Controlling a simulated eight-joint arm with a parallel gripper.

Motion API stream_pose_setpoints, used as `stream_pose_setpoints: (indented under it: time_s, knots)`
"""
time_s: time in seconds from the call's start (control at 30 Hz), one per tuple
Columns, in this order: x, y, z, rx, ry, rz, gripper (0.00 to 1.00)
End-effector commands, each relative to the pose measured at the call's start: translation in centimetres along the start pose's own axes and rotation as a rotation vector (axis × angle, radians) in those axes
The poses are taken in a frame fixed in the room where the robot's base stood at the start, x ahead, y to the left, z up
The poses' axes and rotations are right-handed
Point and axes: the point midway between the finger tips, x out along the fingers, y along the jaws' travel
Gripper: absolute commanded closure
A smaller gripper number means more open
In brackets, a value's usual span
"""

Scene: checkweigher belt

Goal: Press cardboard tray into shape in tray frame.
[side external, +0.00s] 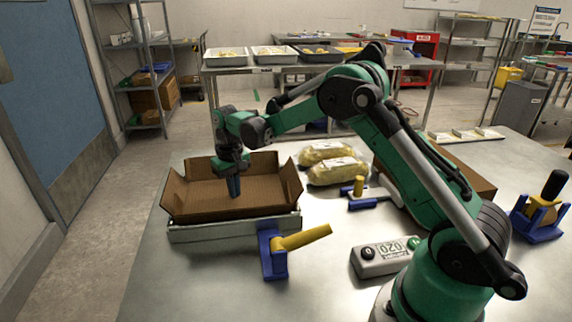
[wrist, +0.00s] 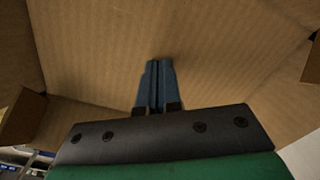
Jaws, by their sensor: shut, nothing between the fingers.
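The cardboard tray (side external: 212,202) sits in the grey tray frame (side external: 235,230) at the left of the table. Its walls stand up but lean outward, and the corners look partly open. My gripper (side external: 234,188) points down inside the tray, with its blue fingers shut and empty. The fingertips are at or just above the tray floor; I cannot tell if they touch. In the wrist view the shut fingers (wrist: 157,85) show against the brown cardboard (wrist: 90,40), which fills most of the picture.
A blue clamp with a yellow handle (side external: 300,238) stands at the frame's front right. Yellow bags (side external: 338,171) lie right of the tray. Another blue and yellow tool (side external: 360,192), a grey control box (side external: 384,258) and a black-handled tool (side external: 545,207) stand further right. The front left table is clear.

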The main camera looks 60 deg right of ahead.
Motion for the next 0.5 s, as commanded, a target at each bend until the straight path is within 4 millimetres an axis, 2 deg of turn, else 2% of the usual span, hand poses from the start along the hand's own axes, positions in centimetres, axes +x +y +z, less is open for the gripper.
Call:
stream_pose_setpoints:
  time_s: [0.5]
  knots:
    - [1.6,0.0,0.0,0.0,0.0,0.0,1.0]
